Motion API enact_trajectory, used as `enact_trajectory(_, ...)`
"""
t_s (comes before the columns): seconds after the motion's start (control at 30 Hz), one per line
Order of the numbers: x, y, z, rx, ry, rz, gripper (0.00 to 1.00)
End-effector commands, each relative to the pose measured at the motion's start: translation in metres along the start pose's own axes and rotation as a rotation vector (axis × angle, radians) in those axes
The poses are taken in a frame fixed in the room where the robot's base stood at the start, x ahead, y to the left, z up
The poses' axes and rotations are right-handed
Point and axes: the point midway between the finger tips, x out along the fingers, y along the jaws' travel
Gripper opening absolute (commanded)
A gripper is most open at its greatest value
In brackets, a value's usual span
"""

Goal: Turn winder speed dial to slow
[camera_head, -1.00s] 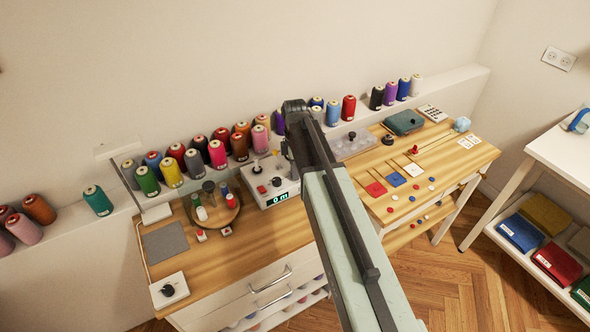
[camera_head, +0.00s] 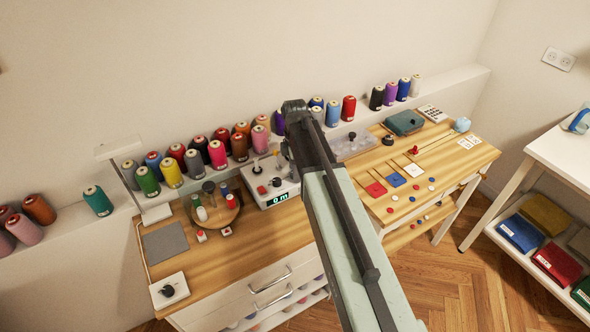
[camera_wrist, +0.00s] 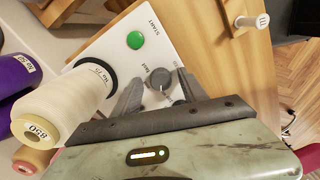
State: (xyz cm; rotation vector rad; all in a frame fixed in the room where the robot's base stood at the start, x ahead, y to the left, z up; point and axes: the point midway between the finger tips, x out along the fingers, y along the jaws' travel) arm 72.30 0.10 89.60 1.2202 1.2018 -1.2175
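The winder (camera_head: 263,190) is a white box with a green-lit display on the wooden worktop in the head view. In the wrist view its white panel (camera_wrist: 177,37) carries a green START button (camera_wrist: 135,40) and the grey round speed dial (camera_wrist: 159,79). Small print stands beside the dial; its pointer direction is too small to tell surely. My gripper (camera_wrist: 159,91) is open, with one finger on each side of the dial and a gap showing. Contact cannot be told. In the head view my arm hides the dial and fingertips.
A cream thread cone (camera_wrist: 65,105) stands close to my gripper in the wrist view, with a purple cone (camera_wrist: 18,78) beyond it. A round tray (camera_head: 233,214) with small bottles sits left of the winder. Several spools line the back shelf.

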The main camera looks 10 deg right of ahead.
Motion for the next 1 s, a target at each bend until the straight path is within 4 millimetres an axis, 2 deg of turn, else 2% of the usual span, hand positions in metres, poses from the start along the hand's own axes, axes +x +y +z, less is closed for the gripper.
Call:
enact_trajectory(0.17,-0.004,0.0,0.0,0.0,0.0,-0.001,0.5)
enact_trajectory(0.27,-0.015,0.0,0.0,0.0,0.0,-0.001,0.5)
enact_trajectory(0.5,-0.059,0.0,0.0,0.0,0.0,-0.001,0.5)
enact_trajectory(0.63,-0.077,0.0,0.0,0.0,0.0,0.0,0.5)
enact_trajectory(1.0,-0.078,0.0,-0.001,-0.001,0.0,0.0,0.5)
